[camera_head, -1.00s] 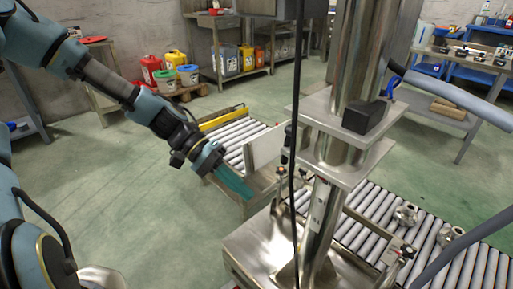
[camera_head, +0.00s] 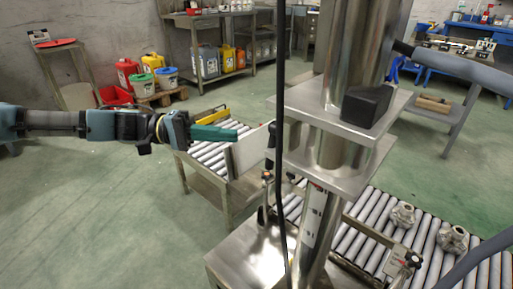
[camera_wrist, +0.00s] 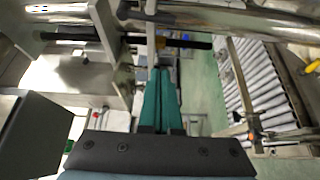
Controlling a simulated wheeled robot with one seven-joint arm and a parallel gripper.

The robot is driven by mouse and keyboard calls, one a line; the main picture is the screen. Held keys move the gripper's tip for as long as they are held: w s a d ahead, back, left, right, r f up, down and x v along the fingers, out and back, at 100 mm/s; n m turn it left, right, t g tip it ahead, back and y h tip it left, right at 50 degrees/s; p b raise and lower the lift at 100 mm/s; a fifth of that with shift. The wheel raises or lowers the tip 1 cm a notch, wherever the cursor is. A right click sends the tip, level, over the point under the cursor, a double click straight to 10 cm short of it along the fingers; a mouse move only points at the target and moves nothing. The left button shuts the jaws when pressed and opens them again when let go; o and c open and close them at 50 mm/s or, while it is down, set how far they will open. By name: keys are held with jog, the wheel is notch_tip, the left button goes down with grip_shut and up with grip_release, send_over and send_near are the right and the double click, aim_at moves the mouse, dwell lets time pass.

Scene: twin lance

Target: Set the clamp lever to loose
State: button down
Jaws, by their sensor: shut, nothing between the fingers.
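My gripper (camera_head: 234,134) has teal fingers, pressed together and empty, pointing right toward the steel column in the head view. In the wrist view the shut fingers (camera_wrist: 160,72) point away from the camera. A dark upright handle (camera_head: 271,140), which looks like the clamp lever, stands at the left edge of the column's clamp plates (camera_head: 318,112). The fingertips are left of it with a visible gap. In the wrist view a dark horizontal bar (camera_wrist: 190,44) lies just beyond the fingertips; I cannot tell if it is the same lever. Any loose marking is unreadable.
A black block (camera_head: 366,104) sits on the upper plate. A black cable hangs in front of the column (camera_head: 345,50). A roller conveyor (camera_head: 375,225) carries metal fittings (camera_head: 402,215). A pale panel (camera_head: 250,152) stands behind the fingers. Open floor (camera_head: 90,200) lies at left.

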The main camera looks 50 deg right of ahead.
jog(key=s+d, duration=0.1)
jog(key=s, duration=0.8)
jog(key=shift+s, duration=0.25)
jog(key=shift+r+p, duration=0.1)
jog(key=shift+p, duration=0.5)
